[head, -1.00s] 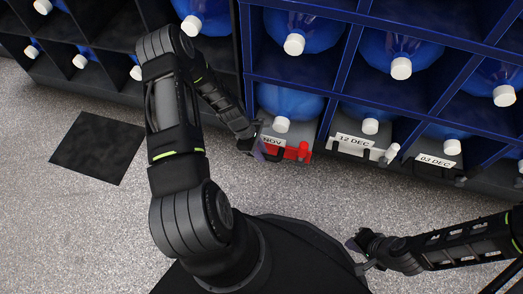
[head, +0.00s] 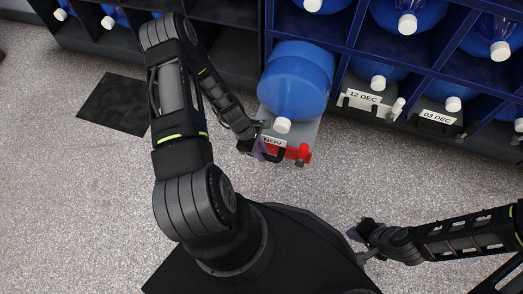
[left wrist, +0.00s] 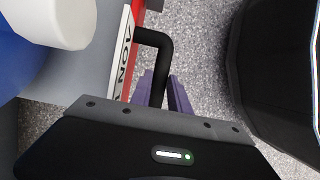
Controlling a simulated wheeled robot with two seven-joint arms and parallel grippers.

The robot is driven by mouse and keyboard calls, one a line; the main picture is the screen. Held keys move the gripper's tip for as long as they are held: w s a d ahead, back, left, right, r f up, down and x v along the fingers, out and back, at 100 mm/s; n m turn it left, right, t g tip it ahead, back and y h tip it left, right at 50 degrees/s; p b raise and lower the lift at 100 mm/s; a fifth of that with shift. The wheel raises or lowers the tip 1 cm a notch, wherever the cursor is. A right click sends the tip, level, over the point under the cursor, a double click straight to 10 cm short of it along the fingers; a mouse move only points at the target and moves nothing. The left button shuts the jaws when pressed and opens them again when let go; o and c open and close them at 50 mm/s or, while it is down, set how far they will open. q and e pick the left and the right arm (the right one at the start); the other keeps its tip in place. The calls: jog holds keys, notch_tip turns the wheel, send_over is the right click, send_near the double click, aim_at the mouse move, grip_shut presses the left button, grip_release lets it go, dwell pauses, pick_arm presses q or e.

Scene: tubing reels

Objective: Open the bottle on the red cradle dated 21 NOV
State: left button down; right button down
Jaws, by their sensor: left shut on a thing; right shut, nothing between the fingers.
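The red-fronted cradle (head: 292,153) sticks out from the blue rack and carries a large blue bottle (head: 298,85) lying with its white cap (head: 282,125) toward me. The cap also shows in the left wrist view (left wrist: 62,20). The cradle's label (head: 272,141) reads NOV; the day number is hidden by my gripper. My right gripper (head: 356,238) is shut and empty, low over the floor, apart from the cradle.
The cradles labelled 12 DEC (head: 366,99) and 03 DEC (head: 437,118) sit in the rack to the right with their bottles. More capped bottles fill the shelves above. A dark square (head: 115,104) lies on the floor at left.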

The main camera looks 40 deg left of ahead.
pick_arm(q)
jog(key=shift+w, duration=0.1)
jog(key=c, duration=1.2)
grip_release()
jog(key=shift+c, duration=0.2)
jog(key=p+v, duration=0.2)
jog(key=v, duration=0.5)
jog(key=shift+a+r+p, duration=0.15)
jog(key=shift+r+p, duration=0.25)
